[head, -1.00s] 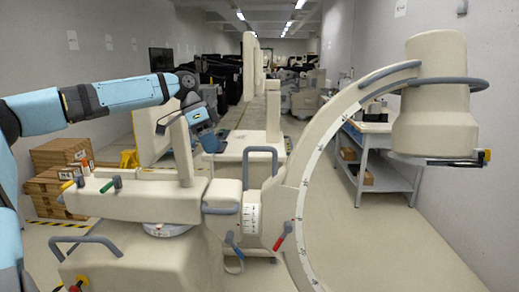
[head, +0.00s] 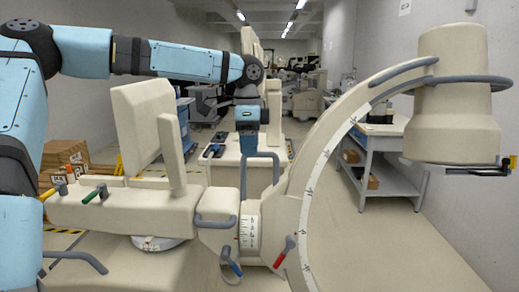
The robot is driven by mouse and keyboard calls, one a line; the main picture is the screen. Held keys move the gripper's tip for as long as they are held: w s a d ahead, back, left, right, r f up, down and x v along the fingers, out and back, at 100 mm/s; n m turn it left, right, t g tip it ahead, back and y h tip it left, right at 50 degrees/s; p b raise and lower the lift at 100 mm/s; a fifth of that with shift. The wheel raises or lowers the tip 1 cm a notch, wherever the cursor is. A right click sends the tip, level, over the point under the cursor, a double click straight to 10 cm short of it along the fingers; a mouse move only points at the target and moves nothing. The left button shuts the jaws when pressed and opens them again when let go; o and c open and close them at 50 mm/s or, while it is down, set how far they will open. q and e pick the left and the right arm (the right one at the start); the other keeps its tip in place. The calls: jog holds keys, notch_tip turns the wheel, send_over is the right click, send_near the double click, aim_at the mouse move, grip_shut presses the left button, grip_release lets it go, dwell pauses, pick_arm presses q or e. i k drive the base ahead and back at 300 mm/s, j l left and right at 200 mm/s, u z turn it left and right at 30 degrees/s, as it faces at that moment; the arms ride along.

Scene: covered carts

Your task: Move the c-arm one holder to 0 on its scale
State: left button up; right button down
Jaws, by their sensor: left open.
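The cream C-arm has a large curved arc (head: 335,150) with a white scale strip (head: 318,185) along its inner side. Its holder (head: 283,228) grips the arc at the lower middle. A white scale (head: 249,232) with tick marks sits just left of the holder; its numbers are too small to read. A red-tipped lever (head: 285,250) and a blue-tipped lever (head: 230,262) stick out nearby. My left gripper (head: 249,148) hangs downward, open and empty, above and behind the holder in the picture, apart from it. My right gripper is out of view.
A cream monitor (head: 140,120) stands on the left. Green and yellow levers are on the body top. A shelved table (head: 385,185) stands behind the arc. The floor at right is clear.

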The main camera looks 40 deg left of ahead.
aim_at(265, 223)
jog(key=i+j, duration=0.9)
jog(key=j, duration=0.2)
